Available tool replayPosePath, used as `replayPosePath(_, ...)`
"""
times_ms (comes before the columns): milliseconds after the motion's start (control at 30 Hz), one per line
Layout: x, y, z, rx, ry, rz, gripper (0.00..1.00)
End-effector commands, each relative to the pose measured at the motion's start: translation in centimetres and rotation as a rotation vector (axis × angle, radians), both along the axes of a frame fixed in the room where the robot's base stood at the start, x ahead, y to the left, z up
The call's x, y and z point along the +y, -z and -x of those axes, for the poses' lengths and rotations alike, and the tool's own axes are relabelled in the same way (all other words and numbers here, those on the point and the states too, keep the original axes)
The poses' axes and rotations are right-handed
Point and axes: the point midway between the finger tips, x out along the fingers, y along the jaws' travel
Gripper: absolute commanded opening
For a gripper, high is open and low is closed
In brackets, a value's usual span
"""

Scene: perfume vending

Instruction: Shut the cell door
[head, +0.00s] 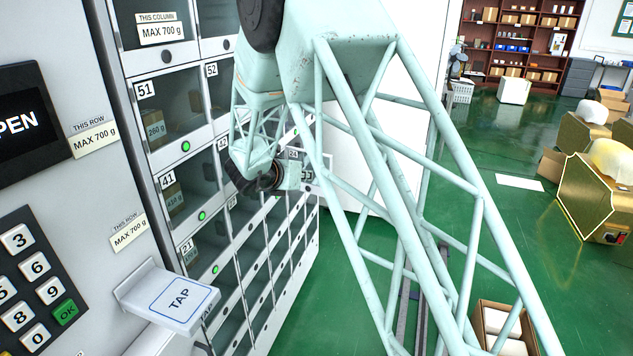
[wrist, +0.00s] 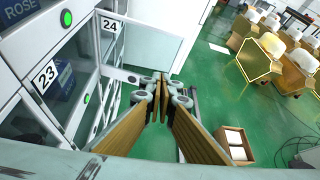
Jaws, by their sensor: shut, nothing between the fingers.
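The open cell door (wrist: 150,42) is a clear panel in a pale frame, with the label 24 near its hinge side. It stands swung out from the cabinet front in the wrist view. My gripper (wrist: 161,80) is shut and empty, its wood-coloured fingers pointing forward just by the lower edge of this door. I cannot tell whether they touch it. In the head view, the wrist end of my arm hangs beside the cabinet front, near a small 24 label, and the fingertips are hard to make out behind my arm.
The cabinet (head: 222,170) has rows of glass-fronted cells, several with green lights. A TAP reader (head: 178,298) juts out at the near left, beside a keypad (head: 32,280). An open carton (wrist: 236,145) stands on the green floor. Gold-coloured boxes (wrist: 255,62) stand farther right.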

Motion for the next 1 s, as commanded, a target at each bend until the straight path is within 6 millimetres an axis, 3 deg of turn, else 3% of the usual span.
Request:
replayPosePath(333,1.4,1.2,1.8,-0.012,0.102,-0.14,0.0)
replayPosePath(767,1.3,1.4,1.6,-0.012,0.101,-0.138,0.0)
replayPosePath(1000,0.8,2.1,0.4,-0.012,0.1,-0.137,0.0)
